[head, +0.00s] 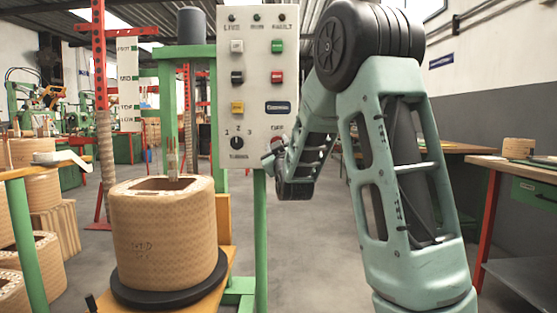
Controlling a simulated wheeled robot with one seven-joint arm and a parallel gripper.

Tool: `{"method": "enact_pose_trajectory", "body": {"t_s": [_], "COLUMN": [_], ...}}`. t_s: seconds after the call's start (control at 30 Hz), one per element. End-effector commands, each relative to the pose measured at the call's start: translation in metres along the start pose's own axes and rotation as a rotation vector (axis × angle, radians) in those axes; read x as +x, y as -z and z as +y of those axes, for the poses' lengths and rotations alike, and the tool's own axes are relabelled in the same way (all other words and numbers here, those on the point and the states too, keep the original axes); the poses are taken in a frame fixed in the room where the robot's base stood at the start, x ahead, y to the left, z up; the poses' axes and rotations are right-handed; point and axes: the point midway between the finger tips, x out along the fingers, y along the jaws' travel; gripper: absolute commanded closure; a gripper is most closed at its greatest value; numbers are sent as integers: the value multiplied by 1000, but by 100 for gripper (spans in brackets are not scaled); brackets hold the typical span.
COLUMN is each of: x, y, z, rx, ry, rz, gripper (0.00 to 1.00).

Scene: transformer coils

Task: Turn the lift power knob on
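A pale grey control panel (258,70) stands upright on a green post near the picture's middle. A black rotary knob (237,142) with the numbers 1, 2, 3 around it sits at its lower left. At its lower right, small lettering shows above the spot where my gripper (270,157) is. The gripper and wrist cover that corner, so a knob there is mostly hidden; a bit of red shows beside the gripper. My gripper is at the panel's lower right edge, small and partly hidden by my own arm. I cannot tell whether it touches anything or is open.
The panel also carries white, green, black, red and yellow buttons. A large tan coil (165,240) stands on a black round base (170,290) left of the panel. A red post (99,100) rises behind it. A workbench (520,172) is at the right. Floor between is clear.

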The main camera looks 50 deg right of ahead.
Motion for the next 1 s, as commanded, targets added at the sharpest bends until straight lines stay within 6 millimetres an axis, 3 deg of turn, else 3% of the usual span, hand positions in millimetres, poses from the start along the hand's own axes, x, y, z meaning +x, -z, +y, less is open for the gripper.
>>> {"method": "enact_pose_trajectory", "body": {"t_s": [0.5, 1.0], "x": [-1, 0], "y": [-3, -1], "z": [-4, -4], "rx": [373, 484], "ry": [-154, -200], "rz": [-3, -5], "gripper": [85, 85]}}
